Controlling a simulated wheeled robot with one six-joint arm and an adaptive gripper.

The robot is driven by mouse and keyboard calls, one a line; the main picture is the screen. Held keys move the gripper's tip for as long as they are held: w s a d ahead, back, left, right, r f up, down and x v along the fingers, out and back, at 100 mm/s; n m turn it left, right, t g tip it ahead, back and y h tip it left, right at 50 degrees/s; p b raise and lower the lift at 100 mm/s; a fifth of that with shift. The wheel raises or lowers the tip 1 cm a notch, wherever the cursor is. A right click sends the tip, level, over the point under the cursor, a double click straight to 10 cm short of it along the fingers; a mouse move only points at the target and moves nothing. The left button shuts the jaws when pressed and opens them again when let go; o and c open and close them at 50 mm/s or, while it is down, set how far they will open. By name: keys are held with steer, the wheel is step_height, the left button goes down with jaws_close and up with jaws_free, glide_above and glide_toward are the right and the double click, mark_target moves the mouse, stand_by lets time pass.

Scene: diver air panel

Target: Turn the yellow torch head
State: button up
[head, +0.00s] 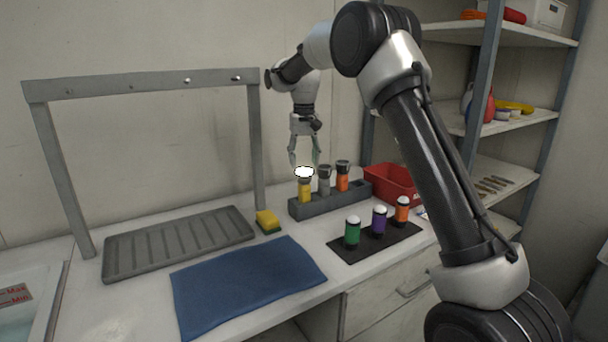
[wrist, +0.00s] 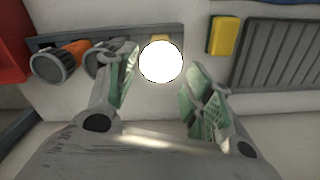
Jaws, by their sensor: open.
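The yellow torch (head: 305,190) stands upright in the left end of a grey holder (head: 330,204). Its head (head: 304,172) faces up and glows bright white. In the wrist view the lit head (wrist: 161,62) is a white disc just ahead of the fingertips, roughly midway between them. My gripper (head: 304,164) points down over the yellow torch with its fingers apart. In the wrist view my gripper (wrist: 158,88) is open, and nothing is between its fingers except the view of the torch head. Whether a finger touches the head is unclear. Most of the yellow body is hidden in the wrist view.
Grey (head: 324,182) and orange (head: 342,177) torches stand close beside it in the holder. A red bin (head: 392,184), sponge (head: 268,222), blue cloth (head: 245,285) and drying tray (head: 180,245) lie around.

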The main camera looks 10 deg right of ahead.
mark_target(304, 171)
step_height(304, 171, down, 5)
steer(key=shift+f, duration=0.1)
steer(key=shift+c, duration=0.2)
steer(key=c, duration=0.7)
